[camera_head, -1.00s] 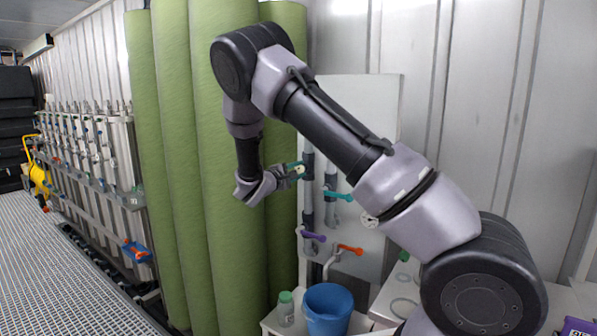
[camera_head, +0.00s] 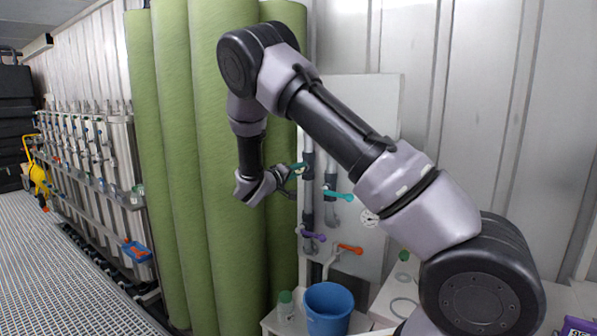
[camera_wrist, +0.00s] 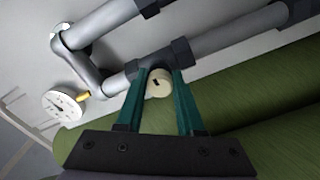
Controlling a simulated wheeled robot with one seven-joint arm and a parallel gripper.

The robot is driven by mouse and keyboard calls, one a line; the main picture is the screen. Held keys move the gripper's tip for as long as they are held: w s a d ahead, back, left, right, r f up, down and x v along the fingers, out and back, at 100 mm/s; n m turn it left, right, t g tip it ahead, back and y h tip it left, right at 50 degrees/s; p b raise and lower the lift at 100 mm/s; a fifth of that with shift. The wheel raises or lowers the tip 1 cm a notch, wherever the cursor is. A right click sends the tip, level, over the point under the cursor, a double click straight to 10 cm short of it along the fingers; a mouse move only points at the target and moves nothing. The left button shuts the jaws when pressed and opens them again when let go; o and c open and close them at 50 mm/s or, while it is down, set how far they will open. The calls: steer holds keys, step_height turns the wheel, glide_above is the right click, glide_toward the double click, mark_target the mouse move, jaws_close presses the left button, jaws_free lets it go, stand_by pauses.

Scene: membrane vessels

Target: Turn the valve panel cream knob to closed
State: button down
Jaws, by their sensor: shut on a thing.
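The cream knob (camera_wrist: 158,84) sits on a dark valve body on a grey pipe of the valve panel (camera_head: 368,100). It is round with a dark mark in its middle. My gripper (camera_wrist: 160,82) has its two green fingers on either side of the knob, shut on it. In the head view my gripper (camera_head: 297,170) reaches the panel's upper left pipe from the left. The knob is hard to make out there, behind the fingers.
A teal handle (camera_head: 338,195), a purple handle (camera_head: 314,236) and an orange handle (camera_head: 350,249) stick out from the panel. A pressure gauge (camera_wrist: 64,105) is beside the pipes. Tall green cylinders (camera_head: 225,170) stand close to my gripper. A blue bucket (camera_head: 328,308) and a bottle (camera_head: 285,305) are below.

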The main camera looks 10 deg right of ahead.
steer(key=shift+f+m, duration=0.1)
steer(key=shift+m, duration=0.3)
steer(key=shift+s, duration=0.1)
steer(key=c, duration=0.5)
jaws_free()
steer(key=v, duration=1)
steer(key=shift+s+a, duration=0.25)
steer(key=shift+a, duration=0.05)
